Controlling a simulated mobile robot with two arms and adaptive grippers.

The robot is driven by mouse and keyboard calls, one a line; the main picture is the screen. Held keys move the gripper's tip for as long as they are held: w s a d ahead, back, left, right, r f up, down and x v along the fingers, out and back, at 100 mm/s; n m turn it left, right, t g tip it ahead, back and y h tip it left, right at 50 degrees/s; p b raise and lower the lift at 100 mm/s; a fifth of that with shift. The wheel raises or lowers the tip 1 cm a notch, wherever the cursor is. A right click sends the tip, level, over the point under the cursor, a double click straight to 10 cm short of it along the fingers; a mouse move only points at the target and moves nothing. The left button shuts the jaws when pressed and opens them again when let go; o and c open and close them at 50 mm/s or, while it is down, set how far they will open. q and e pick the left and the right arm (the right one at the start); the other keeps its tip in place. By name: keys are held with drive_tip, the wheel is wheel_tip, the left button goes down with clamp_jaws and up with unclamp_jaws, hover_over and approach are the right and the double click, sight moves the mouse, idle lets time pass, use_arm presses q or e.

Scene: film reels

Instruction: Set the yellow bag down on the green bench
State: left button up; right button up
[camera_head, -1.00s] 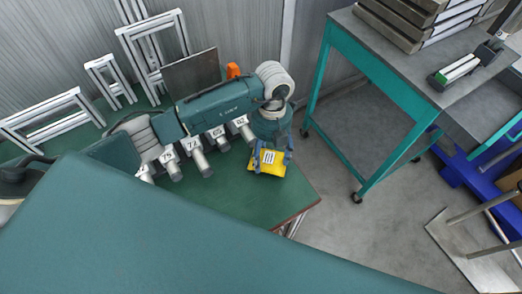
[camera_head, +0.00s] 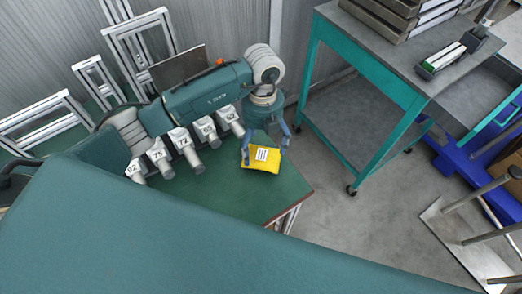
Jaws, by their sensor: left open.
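The yellow bag (camera_head: 261,164), with a white label on top, lies on the green bench (camera_head: 212,189) near its right end. My left gripper (camera_head: 264,153) is over the bag with its two blue-grey fingers spread open. The left finger is close beside the bag's left edge; I cannot tell if it touches. The right finger stands clear of the bag's right side. My right gripper is not in view.
Metal frames (camera_head: 138,45) lean at the back wall. A teal-legged table (camera_head: 400,60) stands right, beyond a floor gap.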

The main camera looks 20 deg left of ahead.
sight(262, 149)
use_arm(q)
wheel_tip(262, 149, up, 9)
drive_tip(key=w+b, duration=0.1)
idle(0.7)
